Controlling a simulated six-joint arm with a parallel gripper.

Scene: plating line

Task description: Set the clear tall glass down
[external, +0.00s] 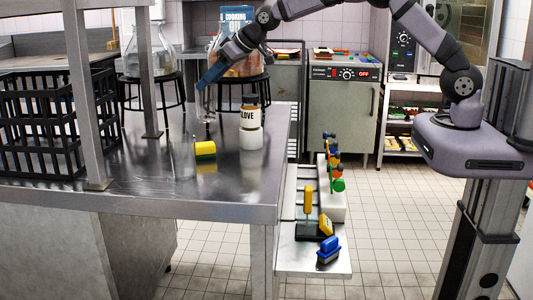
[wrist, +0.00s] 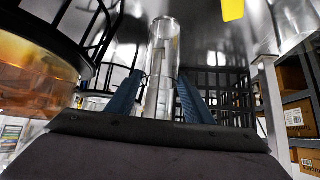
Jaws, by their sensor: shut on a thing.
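My gripper (external: 206,84) is over the far part of the steel table (external: 235,185), left of the white jar with the "LOVE" label (external: 250,118). Its blue fingers are closed around the clear tall glass (wrist: 162,55), which stands out between them in the wrist view. In the external view the glass (external: 207,106) is faint below the fingers and looks about upright. I cannot tell whether its base touches the table.
A black crate (external: 40,125) and grey posts stand at the left. Large glass dispensers (external: 150,50) sit on black stands behind.

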